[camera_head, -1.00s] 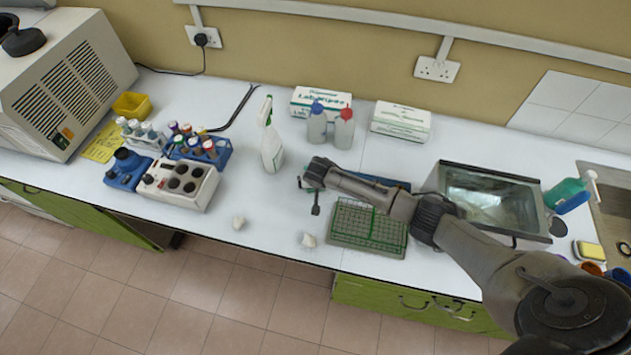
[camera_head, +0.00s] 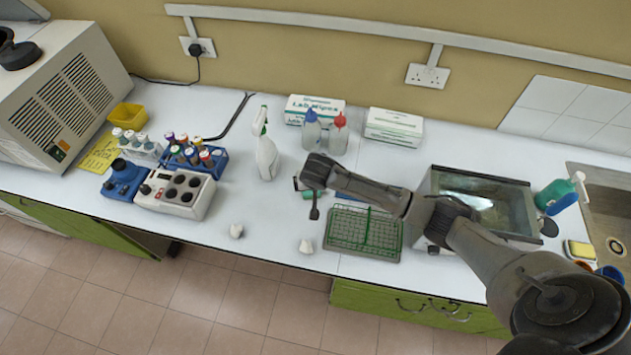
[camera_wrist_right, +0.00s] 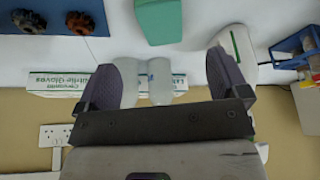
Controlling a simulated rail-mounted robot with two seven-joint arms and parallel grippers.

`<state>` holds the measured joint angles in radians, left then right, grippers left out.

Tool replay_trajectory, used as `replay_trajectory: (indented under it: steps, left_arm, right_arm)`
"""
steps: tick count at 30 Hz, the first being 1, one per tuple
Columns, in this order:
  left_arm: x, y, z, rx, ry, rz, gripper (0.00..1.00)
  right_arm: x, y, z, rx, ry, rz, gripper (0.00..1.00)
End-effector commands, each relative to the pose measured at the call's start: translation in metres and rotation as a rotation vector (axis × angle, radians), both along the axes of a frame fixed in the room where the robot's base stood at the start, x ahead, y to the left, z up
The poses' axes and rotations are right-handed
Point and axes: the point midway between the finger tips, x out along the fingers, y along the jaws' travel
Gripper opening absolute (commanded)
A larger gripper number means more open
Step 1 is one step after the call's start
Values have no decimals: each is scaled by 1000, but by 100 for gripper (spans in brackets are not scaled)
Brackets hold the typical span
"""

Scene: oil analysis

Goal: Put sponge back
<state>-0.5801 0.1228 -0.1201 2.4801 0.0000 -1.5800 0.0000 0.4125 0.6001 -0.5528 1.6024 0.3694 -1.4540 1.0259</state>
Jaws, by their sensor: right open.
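A yellow sponge (camera_head: 580,249) lies on the counter at the right, beside the sink. My right gripper (camera_head: 314,203) is over the middle of the counter, far left of that sponge, near the left end of a green wire rack. In the right wrist view its two fingers (camera_wrist_right: 167,82) are apart with nothing held between them. A plain teal-green block (camera_wrist_right: 158,20) shows just past the fingers in that view. In the head view only a bit of it (camera_head: 297,184) shows beside the gripper; I cannot tell what it is. My left gripper is not in view.
The green wire rack (camera_head: 350,240) stands near the front edge. A metal tank (camera_head: 485,205) stands right, before the sink (camera_head: 603,205).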

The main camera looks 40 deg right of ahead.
Motion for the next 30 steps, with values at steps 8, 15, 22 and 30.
replay_trajectory:
  steps: [8,15,22,30]
  left_arm:
    - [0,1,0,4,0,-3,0]
    - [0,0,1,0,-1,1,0]
    - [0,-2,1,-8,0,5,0]
    - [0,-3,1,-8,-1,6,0]
  right_arm:
    - [-5,4,5,2,3,8,93]
    - [-69,67,-25,39,47,233,93]
    - [-178,124,-29,69,59,513,93]
    - [-279,129,-4,31,73,666,93]
